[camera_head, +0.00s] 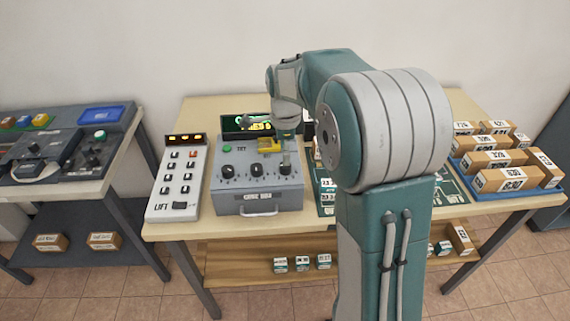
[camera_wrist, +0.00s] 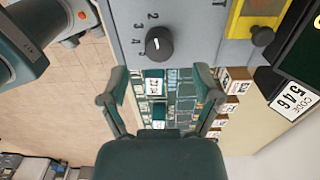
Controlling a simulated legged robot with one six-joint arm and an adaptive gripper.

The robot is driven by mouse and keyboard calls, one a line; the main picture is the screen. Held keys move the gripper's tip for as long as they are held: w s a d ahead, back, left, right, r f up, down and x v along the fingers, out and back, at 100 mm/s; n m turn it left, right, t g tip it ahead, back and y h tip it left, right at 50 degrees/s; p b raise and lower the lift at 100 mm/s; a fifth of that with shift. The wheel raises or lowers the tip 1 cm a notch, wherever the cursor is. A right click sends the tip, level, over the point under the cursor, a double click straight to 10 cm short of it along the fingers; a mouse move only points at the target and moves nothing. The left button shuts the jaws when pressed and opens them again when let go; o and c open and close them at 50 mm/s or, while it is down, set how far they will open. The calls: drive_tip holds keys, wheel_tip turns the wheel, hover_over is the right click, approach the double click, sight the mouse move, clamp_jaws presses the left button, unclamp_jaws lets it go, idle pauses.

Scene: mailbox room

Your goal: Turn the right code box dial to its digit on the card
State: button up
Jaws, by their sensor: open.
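The grey code box (camera_head: 258,204) stands on the table with dark dials on its top. The right dial (camera_wrist: 159,44) shows in the wrist view, black with a white mark, with digits 2, 3 and 4 beside it; the exact setting is hard to read. The card (camera_wrist: 292,98) reads "CODE 546". My gripper (camera_wrist: 160,96) is open and empty, its fingers apart; in that picture the dial lies just above the space between them. In the head view my gripper is over the right side of the box and hides the right dial.
A yellow-framed part (camera_wrist: 254,14) sits on the box near the right dial. The lift keypad (camera_head: 177,180) stands left of the box. A blue tray (camera_head: 545,190) of numbered parcels is at the right. A dark display (camera_head: 240,124) stands behind the box.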

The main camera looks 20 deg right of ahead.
sight(285, 168)
drive_tip(key=shift+f, duration=2.35)
clamp_jaws()
